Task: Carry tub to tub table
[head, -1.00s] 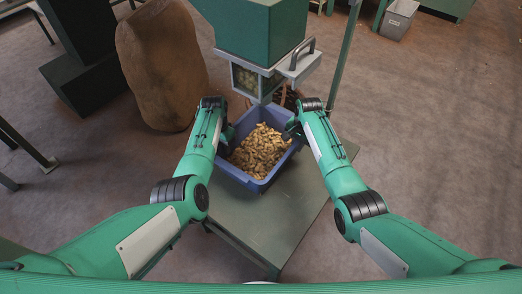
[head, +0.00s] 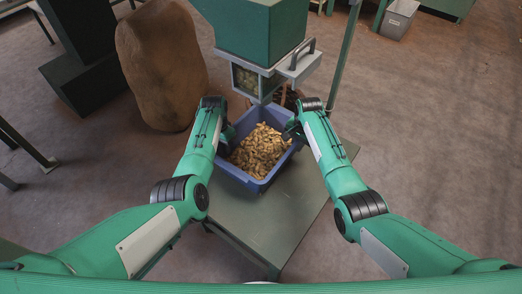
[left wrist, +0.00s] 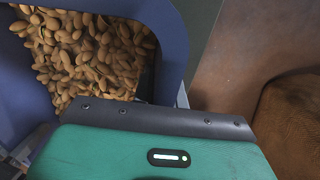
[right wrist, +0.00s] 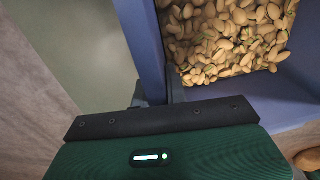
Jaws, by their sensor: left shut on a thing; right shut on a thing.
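The blue tub (head: 240,177), filled with tan nuts (head: 260,150), is at the green-grey table (head: 262,225) under the hopper's outlet. Whether its base touches the tabletop is hard to tell. My left gripper (head: 227,135) is shut on the tub's left side, and my right gripper (head: 292,130) is shut on its right side. The tub wall shows in the left wrist view (left wrist: 172,45) and the right wrist view (right wrist: 140,35), beside the nuts. The fingertips are mostly hidden by the wrists and tub walls.
The green hopper (head: 250,30) with its windowed outlet (head: 247,80) and handled slide (head: 300,65) hangs just behind the tub. A large brown sack (head: 160,65) stands at left. A grey bin (head: 397,20) is at the far right. The table's front is bare; open floor lies right.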

